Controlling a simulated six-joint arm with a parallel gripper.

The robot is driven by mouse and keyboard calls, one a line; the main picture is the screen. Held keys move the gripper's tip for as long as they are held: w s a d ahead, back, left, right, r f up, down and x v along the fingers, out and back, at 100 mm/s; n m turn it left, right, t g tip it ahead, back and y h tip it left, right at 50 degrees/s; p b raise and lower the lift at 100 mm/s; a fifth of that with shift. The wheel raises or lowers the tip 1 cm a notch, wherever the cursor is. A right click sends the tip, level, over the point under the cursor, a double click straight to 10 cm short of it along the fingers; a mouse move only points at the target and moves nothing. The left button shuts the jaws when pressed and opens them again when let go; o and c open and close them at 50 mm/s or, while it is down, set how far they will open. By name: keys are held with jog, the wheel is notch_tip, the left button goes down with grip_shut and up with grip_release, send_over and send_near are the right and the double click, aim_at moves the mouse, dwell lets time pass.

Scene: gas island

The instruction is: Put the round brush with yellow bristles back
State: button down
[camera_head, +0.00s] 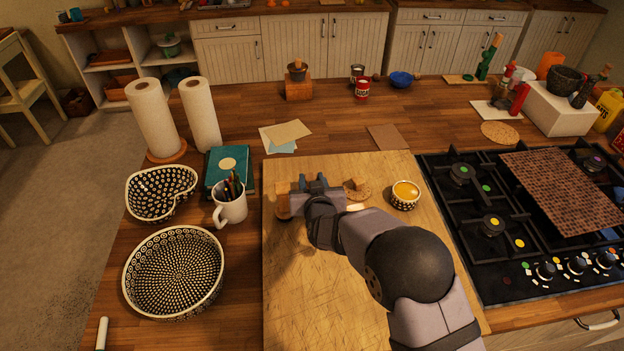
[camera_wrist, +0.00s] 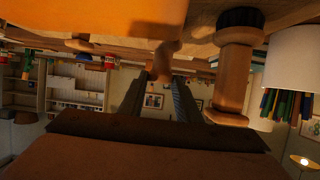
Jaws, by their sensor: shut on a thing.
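My gripper (camera_head: 318,184) is low over the left part of the wooden board (camera_head: 330,310). In the wrist view its fingers (camera_wrist: 158,95) are shut on a wooden piece (camera_wrist: 163,62), which I take as the handle of the round brush. The yellow bristles cannot be made out for sure; a large orange-yellow surface (camera_wrist: 90,15) fills the upper left there. Another turned wooden piece with a dark end (camera_wrist: 238,75) stands close beside the fingers. In the head view a wooden thing (camera_head: 283,208) shows left of my gripper, and a round brownish thing (camera_head: 357,188) lies to its right.
A patterned cup (camera_head: 405,200) with yellow contents stands right of my gripper. A mug of pencils (camera_head: 230,208), a green book (camera_head: 216,172) and two patterned bowls (camera_head: 175,272) are left of the board. The gas hob (camera_head: 470,240) is at the right. The board's front is partly clear.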

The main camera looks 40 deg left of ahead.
jog(key=shift+f, duration=0.15)
jog(key=c, duration=1.3)
grip_release()
jog(key=b+v, duration=0.3)
jog(key=v, duration=0.9)
jog(key=shift+w+b, duration=0.1)
jog(key=shift+b, duration=0.3)
